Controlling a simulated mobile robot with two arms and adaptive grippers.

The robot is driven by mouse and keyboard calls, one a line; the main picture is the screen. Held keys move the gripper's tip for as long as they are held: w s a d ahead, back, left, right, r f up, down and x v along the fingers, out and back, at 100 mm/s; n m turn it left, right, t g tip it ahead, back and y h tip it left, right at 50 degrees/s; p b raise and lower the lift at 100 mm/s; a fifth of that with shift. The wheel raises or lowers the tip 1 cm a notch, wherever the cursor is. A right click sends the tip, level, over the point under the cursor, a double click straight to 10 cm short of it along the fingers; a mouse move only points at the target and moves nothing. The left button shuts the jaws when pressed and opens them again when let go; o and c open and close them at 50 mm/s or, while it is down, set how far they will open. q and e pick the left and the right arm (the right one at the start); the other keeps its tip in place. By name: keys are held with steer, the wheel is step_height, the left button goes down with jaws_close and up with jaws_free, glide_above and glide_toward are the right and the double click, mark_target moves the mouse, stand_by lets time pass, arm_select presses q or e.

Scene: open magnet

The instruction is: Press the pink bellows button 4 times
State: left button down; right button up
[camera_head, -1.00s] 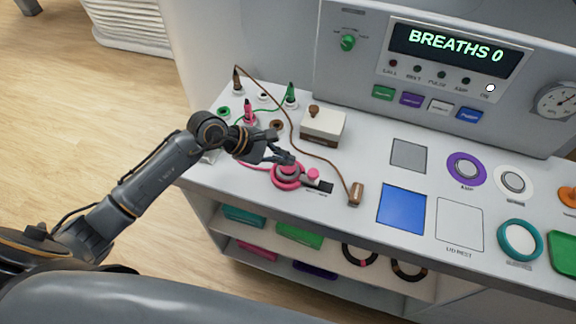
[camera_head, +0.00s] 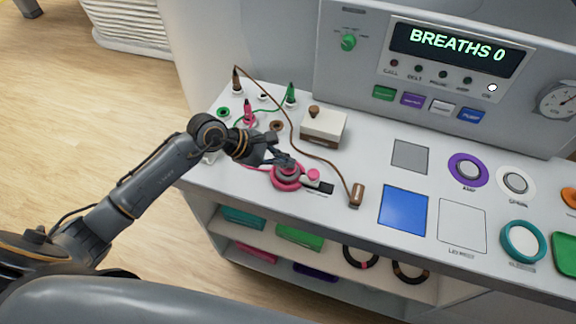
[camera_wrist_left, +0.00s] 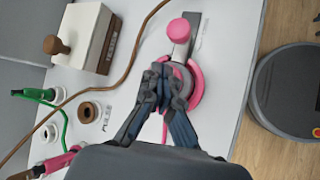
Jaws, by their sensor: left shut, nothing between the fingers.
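The pink bellows button (camera_head: 287,178) sits in a pink ring near the front left edge of the white console top. My left gripper (camera_head: 289,166) is shut, with its fingertips right over the button, covering part of it; I cannot tell whether they touch it. In the left wrist view the shut fingers (camera_wrist_left: 165,82) lie over the pink ring (camera_wrist_left: 197,88), and the button's middle is mostly hidden. The display (camera_head: 456,44) reads "BREATHS 0". My right gripper does not show.
A pink knob (camera_head: 313,175) stands beside the ring. A brown cable (camera_head: 315,151) arches behind the gripper to a brown plug (camera_head: 357,196). A white box with a brown knob (camera_head: 323,127) stands behind. A blue square (camera_head: 403,209) lies to the right.

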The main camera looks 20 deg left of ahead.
arm_select(q)
steer(key=shift+f+b, duration=0.45)
stand_by(0.3)
stand_by(0.3)
steer(key=shift+r+p, duration=0.5)
steer(key=shift+r, duration=0.55)
steer(key=shift+r+p, duration=1.2)
steer(key=shift+r, duration=1.3)
